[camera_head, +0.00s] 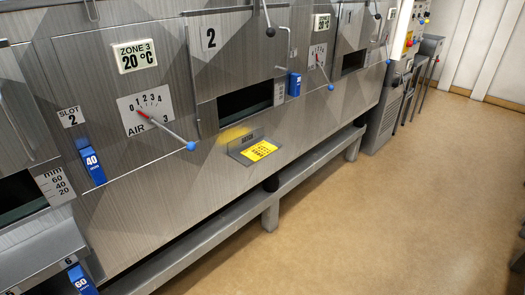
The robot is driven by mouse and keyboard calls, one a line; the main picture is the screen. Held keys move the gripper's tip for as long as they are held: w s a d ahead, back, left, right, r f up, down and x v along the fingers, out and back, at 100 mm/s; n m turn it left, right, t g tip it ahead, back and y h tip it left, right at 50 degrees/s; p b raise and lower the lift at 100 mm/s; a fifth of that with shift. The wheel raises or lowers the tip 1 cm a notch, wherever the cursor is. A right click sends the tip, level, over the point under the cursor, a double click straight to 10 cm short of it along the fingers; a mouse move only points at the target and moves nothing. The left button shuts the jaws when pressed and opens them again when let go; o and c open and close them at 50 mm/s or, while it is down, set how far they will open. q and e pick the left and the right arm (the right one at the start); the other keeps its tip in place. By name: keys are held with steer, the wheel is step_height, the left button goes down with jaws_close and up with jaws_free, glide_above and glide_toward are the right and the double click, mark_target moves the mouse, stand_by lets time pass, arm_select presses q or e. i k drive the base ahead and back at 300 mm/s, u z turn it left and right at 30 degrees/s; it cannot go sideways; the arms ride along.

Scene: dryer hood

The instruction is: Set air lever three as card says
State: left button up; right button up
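The air plate marked AIR 3 (158,99) is a white panel on the steel hood at left, with a scale from 0 to 4. Its lever (176,136) runs down and right across the plate. It has a red part near the scale and a blue ball (191,146) at its lower right end. I cannot tell the exact scale value it marks. A yellow card (258,151) lies on a small metal ledge right of the lever; its print is too small to read. Neither of my grippers shows.
Blue slot tabs (92,167) and open dark slots line the hood front. Another dial with a lever (317,56) is farther along. A low rail (315,157) runs below; the tan floor (390,210) is mostly clear.

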mark_target(191, 146)
steer(key=z, duration=1.3)
steer(key=i, duration=0.55)
steer(key=u, duration=1.15)
